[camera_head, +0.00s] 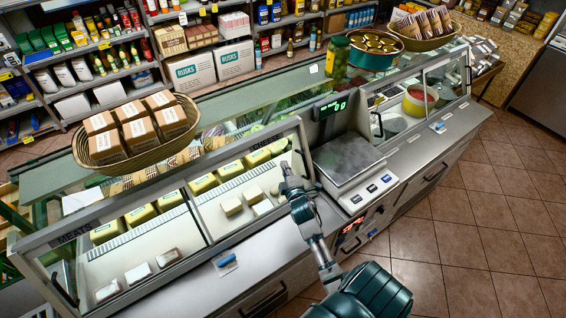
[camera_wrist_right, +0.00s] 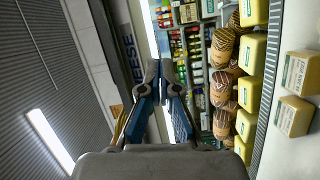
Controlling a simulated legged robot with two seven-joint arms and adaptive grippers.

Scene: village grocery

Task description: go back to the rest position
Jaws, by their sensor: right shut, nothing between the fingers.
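My right gripper (camera_head: 285,168) is at the front glass of the deli counter (camera_head: 240,245), left of the scale. My arm reaches up to it from the bottom of the head view. In the right wrist view the gripper (camera_wrist_right: 162,70) has its two fingers close together, shut, with nothing between them. Packaged yellow cheese blocks (camera_wrist_right: 251,88) and small pale blocks (camera_wrist_right: 294,116) are to the right of the fingers in that view. Whether the gripper touches the glass or the counter cannot be told. My left gripper is not in view.
A scale (camera_head: 346,162) stands on the counter right of the gripper. A basket of wrapped packs (camera_head: 95,160) sits on the glass top at left. A jar (camera_head: 337,58) and a round tin (camera_head: 372,60) stand further back. The tiled floor (camera_head: 470,215) at right is clear.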

